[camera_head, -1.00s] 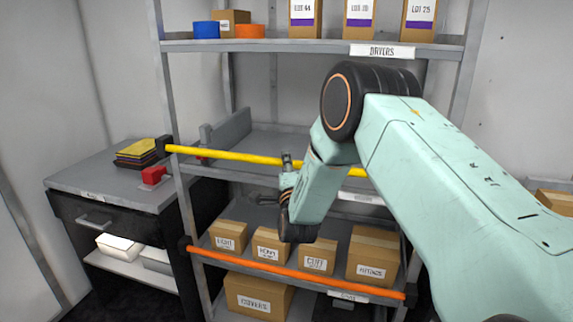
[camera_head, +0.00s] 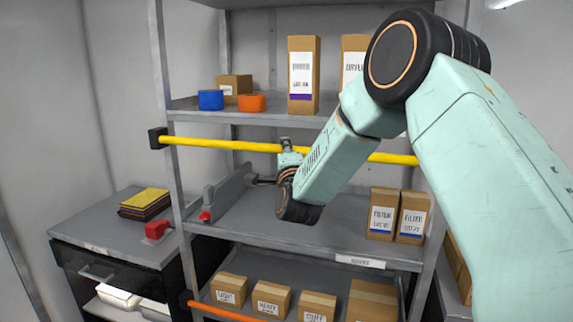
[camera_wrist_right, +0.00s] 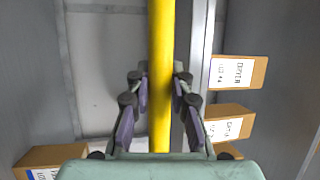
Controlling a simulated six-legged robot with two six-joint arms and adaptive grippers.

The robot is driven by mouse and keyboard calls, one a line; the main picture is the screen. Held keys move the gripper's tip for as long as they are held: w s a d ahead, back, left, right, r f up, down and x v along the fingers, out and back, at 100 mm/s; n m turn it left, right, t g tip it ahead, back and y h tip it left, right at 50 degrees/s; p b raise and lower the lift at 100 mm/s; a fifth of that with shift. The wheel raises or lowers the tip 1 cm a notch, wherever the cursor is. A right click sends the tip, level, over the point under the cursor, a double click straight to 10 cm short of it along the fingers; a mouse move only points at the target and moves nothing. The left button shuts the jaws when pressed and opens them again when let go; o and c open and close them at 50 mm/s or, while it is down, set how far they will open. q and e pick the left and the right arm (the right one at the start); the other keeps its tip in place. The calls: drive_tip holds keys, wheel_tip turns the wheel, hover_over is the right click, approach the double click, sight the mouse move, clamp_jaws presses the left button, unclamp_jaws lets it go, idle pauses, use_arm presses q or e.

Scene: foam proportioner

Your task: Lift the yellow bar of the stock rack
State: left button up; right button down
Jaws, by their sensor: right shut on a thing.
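The yellow bar (camera_head: 220,145) runs across the front of the stock rack (camera_head: 177,190), in the head view a little below the upper shelf edge and well above the middle shelf. It looks about level, and its left end sits in a black bracket (camera_head: 157,139) at the rack's left post. My right gripper (camera_head: 286,149) is shut on the bar near its middle. In the right wrist view the bar (camera_wrist_right: 161,80) passes between the fingers (camera_wrist_right: 161,92). My right forearm hides part of the bar. My left gripper is not in view.
The lower shelf holds several cartons (camera_head: 271,299) behind an orange bar (camera_head: 225,312). A grey cabinet (camera_head: 110,232) stands at left. The upper shelf carries blue and orange rolls (camera_head: 252,102).

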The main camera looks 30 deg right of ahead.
drive_tip(key=shift+r, duration=0.85)
drive_tip(key=c, duration=1.2)
unclamp_jaws()
drive_tip(key=shift+a, duration=0.15)
drive_tip(key=shift+o, duration=0.2)
drive_tip(key=shift+f, duration=0.1)
drive_tip(key=shift+f, duration=0.1)
drive_tip(key=v, duration=1.2)
